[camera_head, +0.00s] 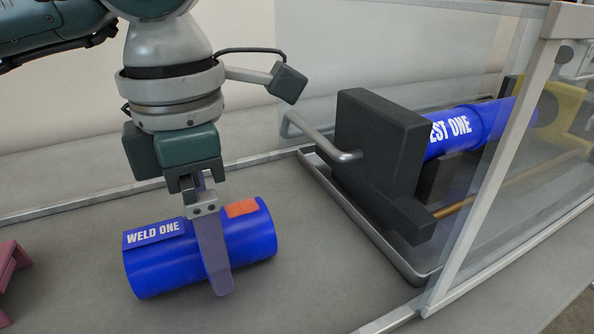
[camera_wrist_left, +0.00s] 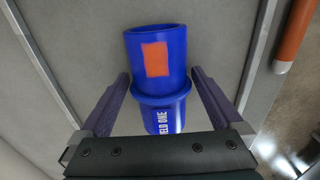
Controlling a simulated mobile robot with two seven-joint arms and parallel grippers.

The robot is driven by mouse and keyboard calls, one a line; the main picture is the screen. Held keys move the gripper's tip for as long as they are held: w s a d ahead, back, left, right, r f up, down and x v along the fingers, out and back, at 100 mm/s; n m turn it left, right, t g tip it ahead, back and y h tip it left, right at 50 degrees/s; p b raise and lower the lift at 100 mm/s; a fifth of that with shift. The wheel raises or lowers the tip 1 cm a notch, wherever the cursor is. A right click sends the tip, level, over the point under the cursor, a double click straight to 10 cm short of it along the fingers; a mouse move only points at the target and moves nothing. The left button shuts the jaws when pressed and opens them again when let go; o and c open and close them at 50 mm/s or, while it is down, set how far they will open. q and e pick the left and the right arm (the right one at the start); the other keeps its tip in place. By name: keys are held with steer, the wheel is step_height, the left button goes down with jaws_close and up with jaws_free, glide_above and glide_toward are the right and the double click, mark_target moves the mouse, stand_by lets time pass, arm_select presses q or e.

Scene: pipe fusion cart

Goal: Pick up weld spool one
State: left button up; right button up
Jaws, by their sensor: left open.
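Weld spool one (camera_head: 160,262) is a blue cylinder lying on its side on the grey cart top, with a "WELD ONE" label and an orange patch. My left gripper (camera_head: 222,285) comes down from above over the spool, with one finger in front of it; the far finger is mostly hidden. In the left wrist view the spool (camera_wrist_left: 172,88) lies between the two open fingers of the gripper (camera_wrist_left: 160,85), with a visible gap on each side. My right gripper is in neither view.
A dark clamp block (camera_head: 375,140) with a metal handle stands on a metal tray (camera_head: 370,228) to the right, holding a blue "TEST ONE" pipe (camera_head: 475,125). A clear framed panel (camera_head: 520,190) stands in front. A pink object (camera_head: 8,265) is at the left edge.

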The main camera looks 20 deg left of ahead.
arm_select(q)
steer(key=shift+f, duration=0.15)
steer(key=c, duration=1.4)
